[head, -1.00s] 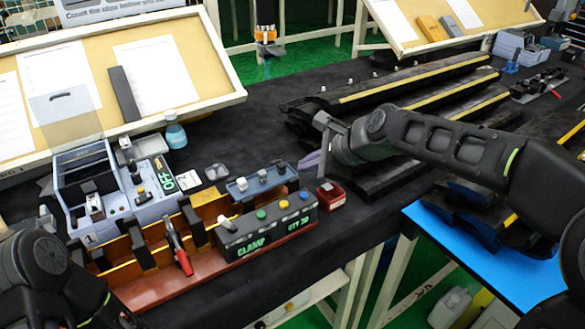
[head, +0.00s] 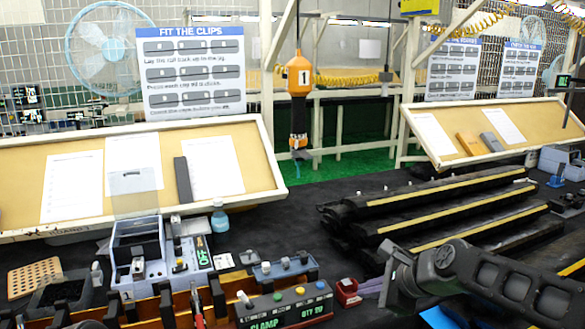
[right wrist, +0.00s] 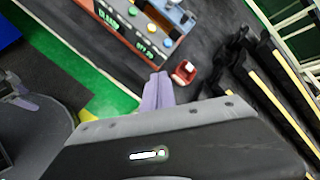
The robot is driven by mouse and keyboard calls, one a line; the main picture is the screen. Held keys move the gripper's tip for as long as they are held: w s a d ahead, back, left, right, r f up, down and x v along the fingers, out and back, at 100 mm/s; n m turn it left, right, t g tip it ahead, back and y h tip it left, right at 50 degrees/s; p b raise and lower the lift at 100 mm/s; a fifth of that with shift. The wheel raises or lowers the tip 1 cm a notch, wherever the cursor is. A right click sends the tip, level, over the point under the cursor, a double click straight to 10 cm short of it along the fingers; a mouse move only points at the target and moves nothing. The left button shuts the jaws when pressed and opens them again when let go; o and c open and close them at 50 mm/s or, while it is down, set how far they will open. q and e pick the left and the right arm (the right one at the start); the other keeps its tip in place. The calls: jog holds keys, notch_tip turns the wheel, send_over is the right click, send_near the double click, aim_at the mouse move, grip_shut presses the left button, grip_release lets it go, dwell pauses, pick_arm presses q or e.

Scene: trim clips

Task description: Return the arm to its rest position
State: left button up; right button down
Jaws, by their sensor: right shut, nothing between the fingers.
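My right arm enters from the right edge of the head view, low over the dark bench. Its gripper has pale purple fingers (head: 369,287), partly hidden behind the grey wrist in the head view. In the right wrist view the two fingers (right wrist: 157,92) lie together, shut and empty. They are apart from the small red box (right wrist: 185,71), which also shows in the head view (head: 347,292) just left of the fingers. My left gripper is not in view.
The clamp box (head: 285,306) stands on the orange-brown fixture at the bottom. Long black trim rails (head: 440,200) with yellow strips lie behind my right arm. A blue-grey bin unit (head: 137,245) and a bottle (head: 220,217) stand left. Dark bench is bare around (head: 310,215).

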jog(key=s+a+f+n+g+h, duration=0.1)
jog(key=s+a+f+n, duration=0.15)
jog(key=f+n, duration=0.85)
jog(key=s+a+f+n, duration=0.1)
jog(key=s+f+n, duration=0.3)
jog(key=f, duration=1.2)
jog(key=s+a+f+n+g, duration=0.1)
jog(key=s+a+f+g, duration=0.1)
jog(key=s+f, duration=0.6)
jog(key=s+a+f+n+g, duration=0.2)
jog(key=s+f+g, duration=0.2)
jog(key=s+f, duration=0.5)
jog(key=s, duration=0.7)
jog(key=shift+s+a+n, duration=0.2)
jog(key=shift+a+n, duration=0.1)
jog(key=shift+a, duration=0.05)
